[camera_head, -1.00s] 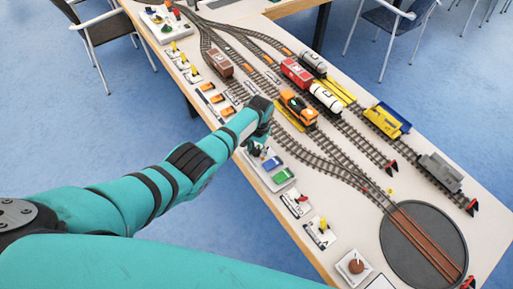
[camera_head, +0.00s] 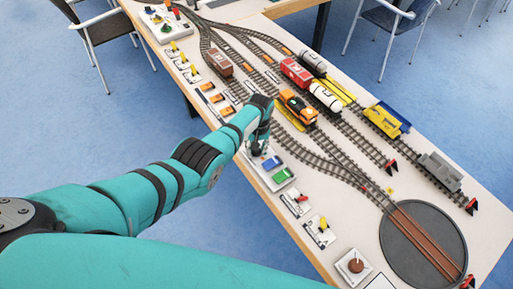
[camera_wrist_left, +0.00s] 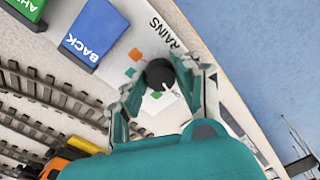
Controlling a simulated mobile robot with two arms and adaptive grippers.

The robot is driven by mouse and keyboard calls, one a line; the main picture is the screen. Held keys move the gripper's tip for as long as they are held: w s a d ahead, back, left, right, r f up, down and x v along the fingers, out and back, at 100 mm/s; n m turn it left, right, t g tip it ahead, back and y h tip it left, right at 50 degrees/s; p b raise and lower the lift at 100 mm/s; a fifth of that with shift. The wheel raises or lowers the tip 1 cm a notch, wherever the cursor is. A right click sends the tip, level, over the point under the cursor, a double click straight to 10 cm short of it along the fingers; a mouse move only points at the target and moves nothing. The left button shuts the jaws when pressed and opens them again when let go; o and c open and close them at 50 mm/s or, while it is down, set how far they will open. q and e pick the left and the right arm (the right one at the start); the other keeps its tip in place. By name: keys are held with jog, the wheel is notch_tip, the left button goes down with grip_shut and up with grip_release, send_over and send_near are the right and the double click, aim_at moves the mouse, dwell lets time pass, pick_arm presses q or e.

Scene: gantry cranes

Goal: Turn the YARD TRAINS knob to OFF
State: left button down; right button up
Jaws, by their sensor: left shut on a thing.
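The black round YARD TRAINS knob (camera_wrist_left: 154,70) sits on a white panel (camera_wrist_left: 115,65), near the partly visible lettering "RAINS". Its white pointer line points toward the lower right in the left wrist view, near the green mark (camera_wrist_left: 157,95). My left gripper (camera_wrist_left: 160,77) is shut on the knob, one finger on either side. Part of the lettering by the green mark is covered. My right gripper is not in view.
A blue BACK button (camera_wrist_left: 94,35) and a green button (camera_wrist_left: 25,8) stand beside the knob. Tracks with an orange locomotive (camera_head: 297,106) run just beyond the panel. Small lever plates (camera_head: 296,203) line the table edge. A turntable (camera_head: 400,255) lies at the lower right.

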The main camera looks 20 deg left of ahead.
pick_arm(q)
jog(key=shift+w, duration=0.1)
dwell(0.3)
jog(key=c, duration=1)
grip_release()
jog(key=shift+o, duration=0.2)
notch_tip(320, 180, up, 12)
jog(key=shift+d, duration=0.3)
